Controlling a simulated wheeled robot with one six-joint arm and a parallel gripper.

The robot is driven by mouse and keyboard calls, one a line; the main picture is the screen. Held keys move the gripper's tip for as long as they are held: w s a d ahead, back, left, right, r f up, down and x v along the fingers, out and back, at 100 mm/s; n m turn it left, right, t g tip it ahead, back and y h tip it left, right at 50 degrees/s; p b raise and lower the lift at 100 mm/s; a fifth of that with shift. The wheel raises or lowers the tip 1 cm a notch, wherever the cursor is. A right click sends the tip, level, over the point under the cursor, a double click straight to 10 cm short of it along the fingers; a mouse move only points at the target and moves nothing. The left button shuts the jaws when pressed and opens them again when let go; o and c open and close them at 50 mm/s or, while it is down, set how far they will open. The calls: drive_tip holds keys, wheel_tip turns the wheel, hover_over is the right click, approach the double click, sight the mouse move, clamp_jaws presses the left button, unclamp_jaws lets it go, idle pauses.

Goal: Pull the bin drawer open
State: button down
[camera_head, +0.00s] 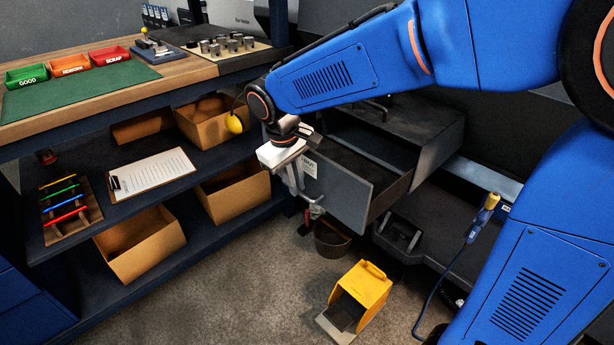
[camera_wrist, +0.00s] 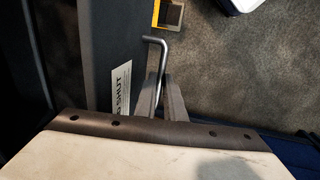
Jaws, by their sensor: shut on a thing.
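The bin drawer (camera_head: 335,190) is a grey metal box that stands partly out of its dark housing (camera_head: 440,130), with part of its inside showing. Its front carries a white label, which also shows in the wrist view (camera_wrist: 121,88) and reads partly "SHUT". My gripper (camera_head: 302,190) is at the drawer's front, pointing down. In the wrist view my gripper (camera_wrist: 163,90) is shut on the drawer's bent metal handle (camera_wrist: 155,42). The handle's hooked end sticks out past the fingers. My wrist hides part of the handle and the drawer front in the head view.
A dark blue shelf bench (camera_head: 240,180) with cardboard boxes (camera_head: 232,192) stands close at left.

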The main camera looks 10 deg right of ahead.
drive_tip(key=shift+s+a, duration=0.2)
drive_tip(key=shift+a, duration=0.1)
drive_tip(key=c, duration=1.8)
unclamp_jaws()
drive_tip(key=shift+c, duration=0.2)
wheel_tip(320, 180, up, 17)
drive_tip(key=s+a, duration=0.2)
drive_tip(key=shift+a, duration=0.3)
